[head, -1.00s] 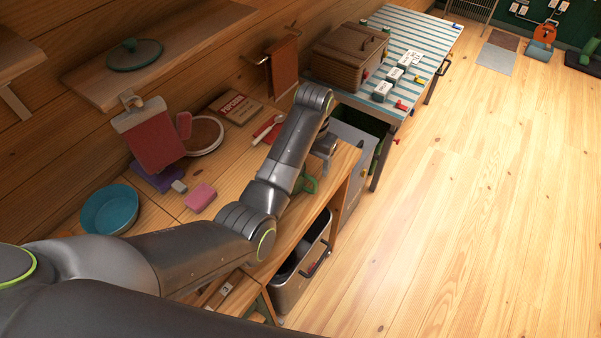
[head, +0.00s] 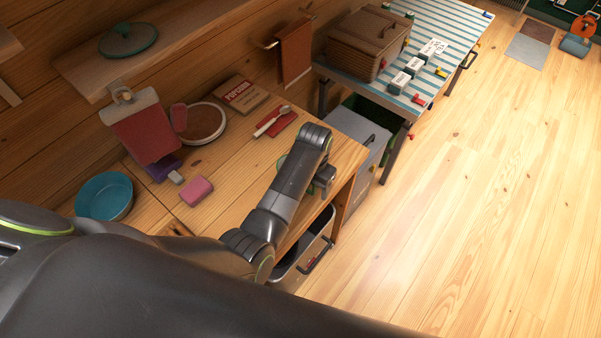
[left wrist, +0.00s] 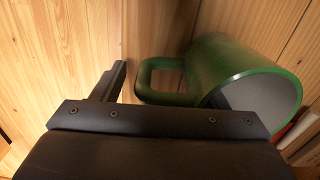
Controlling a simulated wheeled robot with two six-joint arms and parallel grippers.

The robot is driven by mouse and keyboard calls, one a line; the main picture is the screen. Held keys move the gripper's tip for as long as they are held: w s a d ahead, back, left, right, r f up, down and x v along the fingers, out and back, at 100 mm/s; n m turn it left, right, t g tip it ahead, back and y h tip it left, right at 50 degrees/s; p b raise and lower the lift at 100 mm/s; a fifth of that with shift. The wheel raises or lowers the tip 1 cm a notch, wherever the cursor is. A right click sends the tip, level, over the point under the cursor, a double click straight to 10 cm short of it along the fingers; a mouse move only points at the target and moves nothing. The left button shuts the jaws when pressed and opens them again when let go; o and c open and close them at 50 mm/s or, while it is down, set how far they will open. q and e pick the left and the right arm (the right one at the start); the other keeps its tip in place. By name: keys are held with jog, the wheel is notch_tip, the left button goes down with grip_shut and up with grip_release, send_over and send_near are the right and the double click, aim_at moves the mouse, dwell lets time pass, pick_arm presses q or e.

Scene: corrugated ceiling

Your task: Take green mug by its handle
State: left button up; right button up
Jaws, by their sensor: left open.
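The green mug (left wrist: 225,65) fills the right of the left wrist view, its grey inside facing the camera. Its handle (left wrist: 146,82) sticks out to the left. One dark finger (left wrist: 108,84) of my left gripper stands left of the handle with a gap between them. The other finger is hidden. In the head view my left gripper (head: 325,180) is over the front right end of the wooden worktop, open. The arm hides most of the mug there; a bit of green (head: 281,161) shows beside it. My right gripper is in neither view.
On the worktop (head: 232,165) lie a pink block (head: 196,190), a blue bowl (head: 104,196), a round pan (head: 204,123), a box (head: 241,95) and a spoon (head: 268,123). A striped table (head: 450,30) stands beyond. Open floor lies right.

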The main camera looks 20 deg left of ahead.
pick_arm(q)
jog(key=shift+s+a+r, duration=0.15)
jog(key=shift+s+a, duration=0.05)
jog(key=shift+s, duration=0.15)
jog(key=shift+c, duration=0.8)
jog(key=shift+s+r, duration=0.1)
jog(key=shift+s, duration=0.05)
jog(key=shift+c, duration=1.2)
jog(key=c, duration=0.7)
jog(key=shift+o, duration=0.2)
